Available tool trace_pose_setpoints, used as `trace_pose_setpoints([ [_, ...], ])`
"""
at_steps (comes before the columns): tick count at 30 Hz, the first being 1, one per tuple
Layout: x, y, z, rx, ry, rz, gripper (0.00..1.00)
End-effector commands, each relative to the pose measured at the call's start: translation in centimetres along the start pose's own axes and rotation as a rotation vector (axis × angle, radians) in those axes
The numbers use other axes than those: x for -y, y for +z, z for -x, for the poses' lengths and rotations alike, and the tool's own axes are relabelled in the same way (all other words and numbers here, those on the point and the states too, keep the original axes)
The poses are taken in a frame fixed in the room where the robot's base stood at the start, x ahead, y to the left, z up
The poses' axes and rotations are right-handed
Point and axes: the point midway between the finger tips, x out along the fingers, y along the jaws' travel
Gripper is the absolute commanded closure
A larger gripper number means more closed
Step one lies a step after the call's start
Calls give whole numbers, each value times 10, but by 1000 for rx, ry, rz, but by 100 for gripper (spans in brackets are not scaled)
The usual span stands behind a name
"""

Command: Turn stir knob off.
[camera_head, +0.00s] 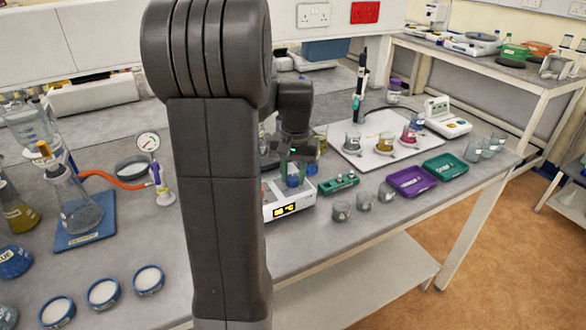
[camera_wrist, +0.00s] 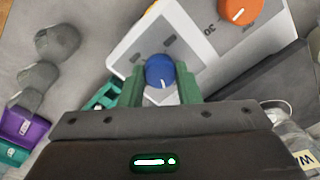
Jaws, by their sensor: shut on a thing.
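The hotplate stirrer (camera_head: 272,211) is a white unit with a lit yellow display on its front, largely hidden behind my arm in the head view. In the wrist view its white panel (camera_wrist: 128,52) carries a blue knob (camera_wrist: 159,70) and an orange knob (camera_wrist: 240,12). The blue knob's white pointer line points down the picture, towards my palm. My gripper (camera_wrist: 161,76) has its green fingers on either side of the blue knob and is shut on it. In the head view my gripper (camera_head: 292,174) is at the stirrer. No readable label shows which knob is the stir knob.
A green rack (camera_head: 338,184) stands just right of the stirrer. Several small glass beakers (camera_head: 364,200) stand near the bench's front edge, beside a purple tray (camera_head: 411,181) and a green tray (camera_head: 446,166). Left of my arm are a flask (camera_head: 80,212) and white dishes (camera_head: 104,292).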

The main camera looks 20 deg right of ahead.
Motion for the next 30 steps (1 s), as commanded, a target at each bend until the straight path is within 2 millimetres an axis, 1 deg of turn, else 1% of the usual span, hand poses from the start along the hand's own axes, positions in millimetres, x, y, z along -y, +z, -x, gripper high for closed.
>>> trace_pose_setpoints([
  [6, 0, -1, 2, 7, 0, 192, 93],
  [15, 0, -1, 1, 14, 0, 388, 93],
  [21, 0, -1, 1, 17, 0, 460, 93],
  [30, 0, -1, 0, 18, 1, 494, 93],
])
